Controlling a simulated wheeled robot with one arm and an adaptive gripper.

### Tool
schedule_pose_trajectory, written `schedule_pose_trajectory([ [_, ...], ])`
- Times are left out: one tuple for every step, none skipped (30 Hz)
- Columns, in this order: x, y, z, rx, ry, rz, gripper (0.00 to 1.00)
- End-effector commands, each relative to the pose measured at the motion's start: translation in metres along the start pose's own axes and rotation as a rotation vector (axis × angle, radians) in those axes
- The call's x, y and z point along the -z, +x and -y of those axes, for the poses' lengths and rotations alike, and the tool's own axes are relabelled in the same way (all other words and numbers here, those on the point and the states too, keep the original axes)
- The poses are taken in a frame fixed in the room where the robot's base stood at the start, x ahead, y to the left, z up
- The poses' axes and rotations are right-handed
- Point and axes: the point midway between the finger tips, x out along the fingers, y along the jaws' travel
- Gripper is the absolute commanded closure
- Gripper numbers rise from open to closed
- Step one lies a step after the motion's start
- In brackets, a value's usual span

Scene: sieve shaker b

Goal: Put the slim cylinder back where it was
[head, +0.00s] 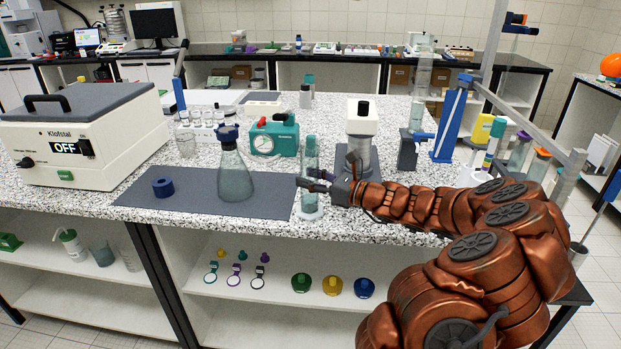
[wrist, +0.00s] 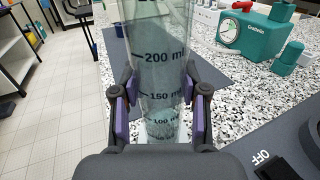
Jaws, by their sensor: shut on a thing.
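The slim cylinder (head: 310,160) is clear glass with a pale round base and stands upright near the front edge of the counter. It also shows in the wrist view (wrist: 160,72), with dark marks for 200, 150 and 100 ml. My gripper (head: 313,182) is shut on its middle from the right side. In the wrist view my gripper's purple pads (wrist: 157,108) lie on both sides of the glass. I cannot tell whether the base touches the counter. The lower part is hidden by my gripper in the wrist view.
A flask (head: 235,180) with a dark blue top and a blue ring (head: 163,187) stand on a dark mat (head: 195,203) to the left. A teal device with a dial (head: 274,136) is behind. A grey-and-white instrument (head: 361,125) stands close behind my gripper.

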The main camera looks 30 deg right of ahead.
Motion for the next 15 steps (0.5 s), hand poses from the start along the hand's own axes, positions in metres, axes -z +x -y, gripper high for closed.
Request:
schedule_pose_trajectory([
  [0.0013, 0.0001, 0.0000, 0.000, 0.000, 0.001, 1.00],
  [0.0020, 0.0001, -0.0001, 0.000, 0.000, 0.001, 1.00],
  [0.0021, 0.0001, -0.0001, 0.000, 0.000, 0.001, 0.54],
  [0.0020, 0.0000, 0.0000, 0.000, 0.000, 0.000, 0.51],
  [0.0019, 0.0000, 0.0000, 0.000, 0.000, 0.000, 0.48],
  [0.0019, 0.0000, 0.0000, 0.000, 0.000, 0.000, 0.44],
  [0.0020, 0.0000, 0.0000, 0.000, 0.000, 0.000, 0.41],
  [0.0020, 0.0000, 0.0000, 0.000, 0.000, 0.000, 0.38],
  [0.0020, 0.0000, 0.0000, 0.000, 0.000, 0.000, 0.33],
  [0.0020, 0.0000, 0.0000, 0.000, 0.000, 0.000, 0.31],
  [0.0020, 0.0000, 0.0000, 0.000, 0.000, 0.000, 0.31],
  [0.0020, 0.0000, 0.0000, 0.000, 0.000, 0.000, 0.31],
  [0.0020, 0.0000, 0.0000, 0.000, 0.000, 0.000, 0.31],
  [0.0020, 0.0000, 0.0000, 0.000, 0.000, 0.000, 0.31],
  [0.0020, 0.0000, 0.0000, 0.000, 0.000, 0.000, 0.31],
])
